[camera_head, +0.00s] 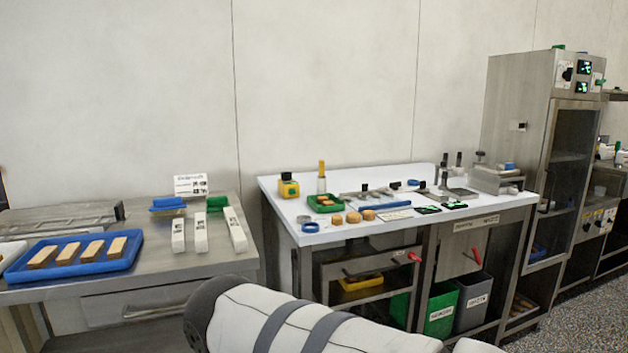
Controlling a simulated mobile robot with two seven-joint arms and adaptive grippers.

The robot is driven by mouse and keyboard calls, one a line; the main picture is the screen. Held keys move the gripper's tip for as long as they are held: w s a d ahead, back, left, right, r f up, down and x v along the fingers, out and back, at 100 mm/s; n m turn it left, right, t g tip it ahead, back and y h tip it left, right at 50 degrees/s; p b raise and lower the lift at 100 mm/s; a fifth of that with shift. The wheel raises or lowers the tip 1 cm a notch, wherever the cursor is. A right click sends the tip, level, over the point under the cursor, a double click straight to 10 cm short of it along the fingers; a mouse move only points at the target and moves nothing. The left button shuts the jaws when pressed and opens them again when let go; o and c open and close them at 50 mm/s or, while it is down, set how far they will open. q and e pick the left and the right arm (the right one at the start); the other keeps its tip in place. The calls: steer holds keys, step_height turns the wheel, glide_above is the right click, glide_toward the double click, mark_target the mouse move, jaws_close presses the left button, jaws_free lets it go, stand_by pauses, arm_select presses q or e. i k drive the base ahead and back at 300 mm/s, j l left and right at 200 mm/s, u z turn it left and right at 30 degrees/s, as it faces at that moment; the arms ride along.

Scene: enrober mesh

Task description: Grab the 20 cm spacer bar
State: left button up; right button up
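Three white bars with small dark labels lie side by side on the left steel table: a left bar (178,235), a middle bar (201,232) and a right bar (236,230). The right one looks the longest. The labels are too small to read, so I cannot tell which is the 20 cm spacer bar. A white sign (190,185) with dark print stands behind them, also unreadable. Neither of my grippers is in view; only a white and grey arm link of mine shows at the bottom.
On the left table (160,266), a blue tray (128,262) holds several tan blocks. Blue and green items lie behind the bars. A white-topped bench (285,205) with many small tools stands to the right, across a narrow gap. A tall steel cabinet (520,120) is beyond.

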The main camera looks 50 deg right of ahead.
mark_target(200, 237)
steer(key=z, duration=1.1)
steer(key=i, duration=1.35)
